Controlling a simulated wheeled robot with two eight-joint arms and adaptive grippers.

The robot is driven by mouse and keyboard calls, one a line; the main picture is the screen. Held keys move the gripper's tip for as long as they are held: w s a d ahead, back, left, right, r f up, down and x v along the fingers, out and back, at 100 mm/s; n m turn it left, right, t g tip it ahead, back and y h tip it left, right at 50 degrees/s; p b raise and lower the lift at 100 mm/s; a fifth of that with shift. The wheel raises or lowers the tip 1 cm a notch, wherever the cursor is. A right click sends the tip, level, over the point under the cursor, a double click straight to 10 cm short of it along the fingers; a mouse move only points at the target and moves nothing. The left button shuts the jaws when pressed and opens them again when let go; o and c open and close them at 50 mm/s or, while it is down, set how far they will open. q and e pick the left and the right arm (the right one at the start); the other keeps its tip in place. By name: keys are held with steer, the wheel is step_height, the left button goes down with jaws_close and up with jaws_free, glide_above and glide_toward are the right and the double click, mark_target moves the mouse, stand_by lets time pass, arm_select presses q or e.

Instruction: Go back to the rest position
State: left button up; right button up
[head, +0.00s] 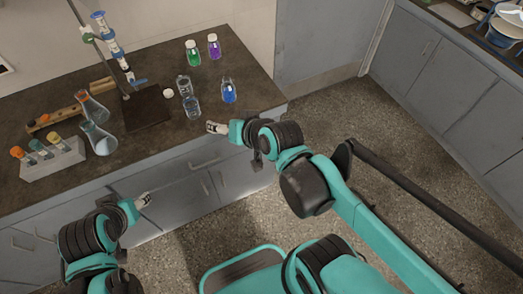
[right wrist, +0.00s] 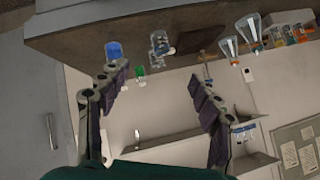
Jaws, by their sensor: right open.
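My right gripper (head: 214,127) is at the front edge of the counter in the head view, just in front of the clear bottles and the blue jar. In the right wrist view its two fingers (right wrist: 157,78) are spread wide with nothing between them. My left gripper (head: 144,200) is lower and further left in the head view, in front of the cabinet doors and below the counter edge. It appears to hold nothing, but its fingers are too small to tell open from shut.
The dark counter (head: 140,165) carries a blue jar (head: 229,93), a green jar (head: 193,54), a purple jar (head: 214,47), clear bottles (head: 192,107), flasks (head: 100,140), a test tube rack (head: 52,161) and a stand (head: 105,62). The floor (head: 340,125) to the right is clear.

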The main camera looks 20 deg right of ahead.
steer(key=s+d+f+n+g+h, duration=0.2)
steer(key=s+d+f, duration=0.3)
steer(key=s, duration=0.3)
steer(key=shift+d+f+n+g+h, duration=0.2)
steer(key=shift+d+n+g+h, duration=0.15)
steer(key=shift+d+g, duration=0.2)
